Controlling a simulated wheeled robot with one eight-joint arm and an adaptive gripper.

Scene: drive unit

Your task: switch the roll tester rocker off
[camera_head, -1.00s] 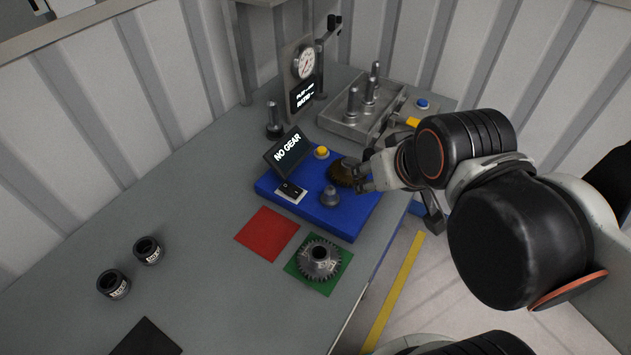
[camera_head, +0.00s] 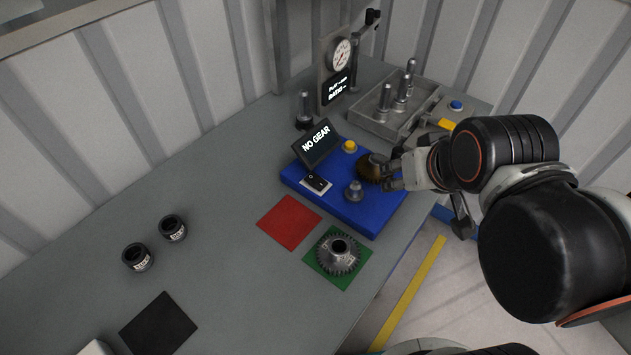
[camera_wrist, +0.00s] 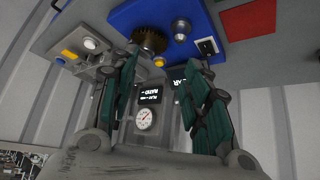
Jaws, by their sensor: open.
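The roll tester is a blue base (camera_head: 372,217) with a tilted display (camera_head: 316,144) reading "NO GEAR". Its black rocker (camera_head: 317,182) sits in a light plate at the base's left corner; it also shows in the wrist view (camera_wrist: 207,47). I cannot tell the rocker's position for sure. A brown gear (camera_head: 370,168) and a bare metal spindle (camera_head: 354,191) are on the base. My gripper (camera_head: 388,173) is beside the brown gear, to the right of the rocker. In the wrist view my gripper (camera_wrist: 163,75) has its fingers wide apart, with nothing held between them.
A yellow button (camera_head: 350,146) is on the base behind the rocker. A dial gauge (camera_head: 342,55) and a grey tray with metal pegs (camera_head: 385,125) stand behind. A metal gear (camera_head: 338,253) lies on a green square, beside a red square (camera_head: 289,222).

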